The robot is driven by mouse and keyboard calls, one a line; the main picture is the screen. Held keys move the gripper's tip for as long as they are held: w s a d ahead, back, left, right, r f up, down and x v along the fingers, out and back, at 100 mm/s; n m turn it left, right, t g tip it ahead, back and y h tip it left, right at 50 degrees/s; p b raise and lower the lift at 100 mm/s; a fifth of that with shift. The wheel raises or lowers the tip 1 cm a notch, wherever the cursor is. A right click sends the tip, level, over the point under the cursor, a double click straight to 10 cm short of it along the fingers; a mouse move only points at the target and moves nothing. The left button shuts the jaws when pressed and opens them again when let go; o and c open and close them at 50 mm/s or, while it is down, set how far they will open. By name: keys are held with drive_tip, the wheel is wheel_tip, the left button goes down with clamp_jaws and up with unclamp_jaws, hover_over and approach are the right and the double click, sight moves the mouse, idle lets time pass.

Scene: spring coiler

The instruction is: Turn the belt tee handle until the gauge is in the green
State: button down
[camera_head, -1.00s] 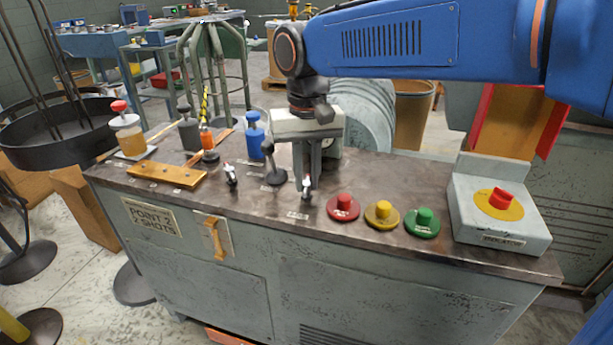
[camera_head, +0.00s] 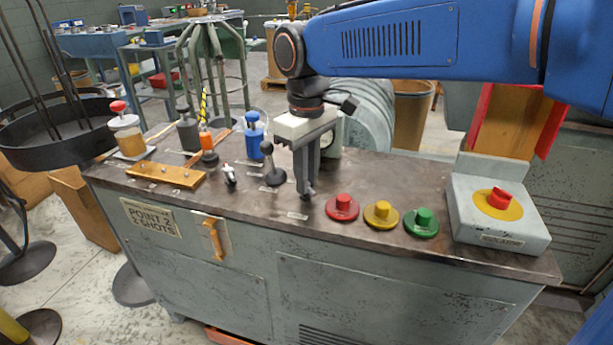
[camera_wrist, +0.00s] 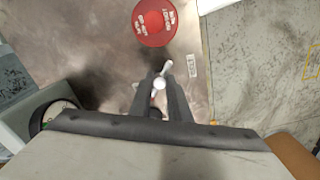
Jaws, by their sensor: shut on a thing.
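My gripper (camera_head: 306,190) points straight down over the bench top, its fingers shut on a small tee handle. The wrist view shows this tee handle (camera_wrist: 160,82) between the fingertips (camera_wrist: 160,92), with a pale bar end sticking out. In the head view the fingers hide most of it. A second, similar tee handle (camera_head: 230,174) stands to the left, untouched. A round dark-rimmed dial, likely the gauge (camera_wrist: 48,114), is partly visible at the left in the wrist view. Its needle and green band cannot be read. The handle labels are too small to read.
A black-knobbed lever (camera_head: 270,165) stands close left of my gripper. Red (camera_head: 342,207), yellow (camera_head: 382,214) and green (camera_head: 421,222) buttons lie to the right. A grey box with a red knob (camera_head: 500,199) is at the right end. Bottles and a blue canister (camera_head: 254,136) stand at back left.

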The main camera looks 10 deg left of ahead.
idle(0.5)
drive_tip(key=c, duration=1.7)
unclamp_jaws()
drive_tip(key=shift+o, duration=0.2)
wheel_tip(320, 180, up, 18)
drive_tip(key=shift+f, duration=0.25)
